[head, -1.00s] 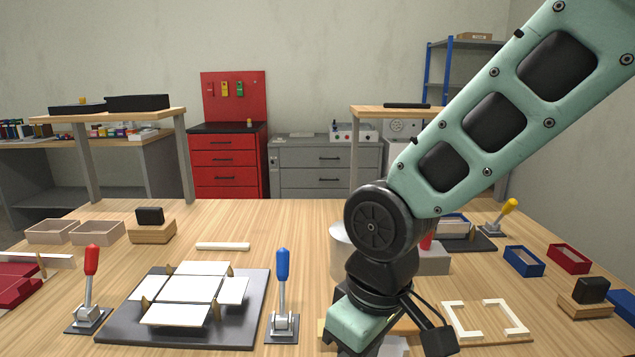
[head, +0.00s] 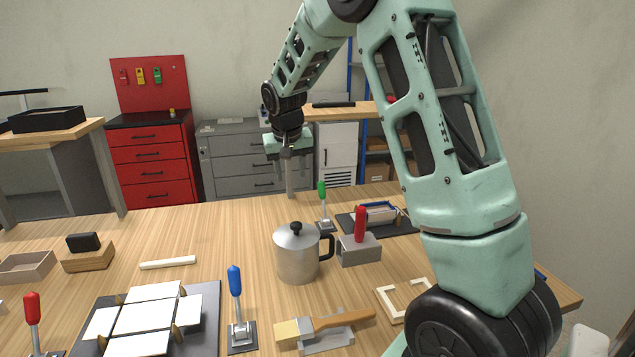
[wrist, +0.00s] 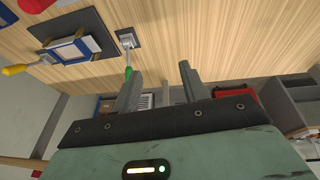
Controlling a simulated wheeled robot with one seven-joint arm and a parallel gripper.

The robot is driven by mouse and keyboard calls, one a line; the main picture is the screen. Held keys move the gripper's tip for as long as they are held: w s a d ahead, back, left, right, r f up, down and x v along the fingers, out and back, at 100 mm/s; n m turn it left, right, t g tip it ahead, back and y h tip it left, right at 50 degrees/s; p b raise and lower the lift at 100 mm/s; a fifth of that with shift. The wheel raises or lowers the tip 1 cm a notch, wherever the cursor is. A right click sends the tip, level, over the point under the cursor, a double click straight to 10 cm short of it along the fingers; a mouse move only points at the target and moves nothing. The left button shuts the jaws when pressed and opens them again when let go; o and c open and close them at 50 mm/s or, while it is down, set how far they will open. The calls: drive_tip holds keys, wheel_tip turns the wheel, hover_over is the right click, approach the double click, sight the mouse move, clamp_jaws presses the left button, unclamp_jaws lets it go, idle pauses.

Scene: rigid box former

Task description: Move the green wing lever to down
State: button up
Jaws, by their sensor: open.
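The green wing lever (head: 322,190) stands upright on its small dark base at the far side of the table in the head view. In the wrist view its green handle (wrist: 128,73) shows close beside the left finger; I cannot tell if they touch. My gripper (head: 290,192) points down just left of the lever in the head view. Its two fingers (wrist: 160,78) are apart with nothing between them in the wrist view.
A dark plate with a blue-edged box (head: 380,212) lies right of the lever. A metal pot (head: 297,255) and a grey block with a red handle (head: 358,248) stand in front. A yellow-handled lever (wrist: 14,70) shows in the wrist view.

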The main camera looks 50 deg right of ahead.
sight(321, 186)
drive_tip(key=w+d+r+m+h, duration=0.2)
drive_tip(key=w+d+m, duration=0.15)
drive_tip(key=d, duration=0.95)
drive_tip(key=shift+g, duration=0.4)
drive_tip(key=p+x, duration=0.1)
drive_tip(key=x, duration=0.4)
drive_tip(key=p+x, duration=0.1)
drive_tip(key=x, duration=0.5)
drive_tip(key=p+x, duration=0.1)
drive_tip(key=x, duration=0.5)
drive_tip(key=shift+w+a+f+p, duration=0.1)
drive_tip(key=shift+w+a+p, duration=0.2)
drive_tip(key=shift+w+a, duration=0.05)
clamp_jaws()
